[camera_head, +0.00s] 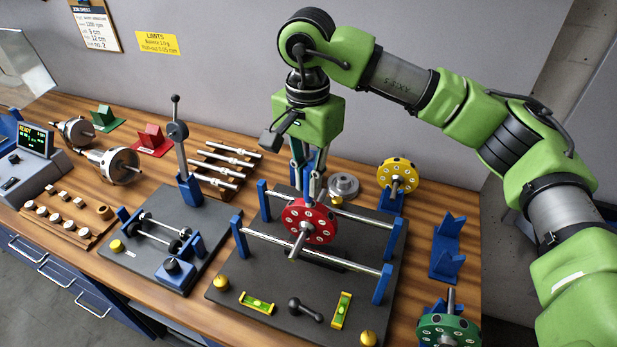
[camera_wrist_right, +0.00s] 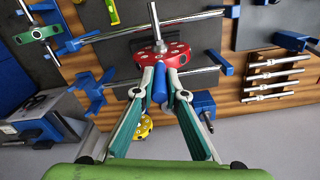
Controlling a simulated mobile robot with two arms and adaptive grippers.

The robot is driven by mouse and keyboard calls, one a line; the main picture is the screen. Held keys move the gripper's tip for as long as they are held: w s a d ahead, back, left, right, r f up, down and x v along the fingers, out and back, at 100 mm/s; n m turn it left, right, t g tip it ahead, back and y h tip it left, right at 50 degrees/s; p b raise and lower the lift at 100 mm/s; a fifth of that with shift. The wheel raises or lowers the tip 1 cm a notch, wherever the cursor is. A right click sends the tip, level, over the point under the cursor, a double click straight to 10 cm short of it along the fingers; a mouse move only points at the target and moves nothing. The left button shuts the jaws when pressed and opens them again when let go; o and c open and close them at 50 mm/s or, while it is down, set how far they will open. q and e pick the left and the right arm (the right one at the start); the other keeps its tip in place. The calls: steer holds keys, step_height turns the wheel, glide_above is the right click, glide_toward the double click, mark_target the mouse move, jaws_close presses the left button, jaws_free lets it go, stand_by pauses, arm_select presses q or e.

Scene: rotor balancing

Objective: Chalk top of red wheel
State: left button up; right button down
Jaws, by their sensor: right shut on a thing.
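The red wheel (camera_head: 309,222) sits upright on a steel shaft across two horizontal rails (camera_head: 303,252) of the balancing stand. It also shows in the wrist view (camera_wrist_right: 174,60). My right gripper (camera_head: 310,182) points down just above the wheel's top rim. In the wrist view its fingers (camera_wrist_right: 160,73) are closed on a blue stick (camera_wrist_right: 160,84), seemingly the chalk, with its far end at the wheel. I cannot tell whether the stick touches the rim. No chalk mark can be made out on the wheel. My left gripper is not in view.
A yellow wheel (camera_head: 397,174) stands behind to the right, and a green wheel (camera_head: 448,329) at the front right. An empty blue stand (camera_head: 447,248) is between them. A grey base plate (camera_head: 222,292) carries the rails, spirit levels and yellow knobs. Several shafts lie on a rack (camera_head: 226,160).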

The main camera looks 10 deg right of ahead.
steer(key=shift+s+f+b, duration=0.1)
steer(key=shift+b, duration=0.2)
stand_by(1.0)
steer(key=shift+r+p, duration=1.9)
steer(key=shift+r, duration=1.7)
steer(key=shift+f, duration=0.1)
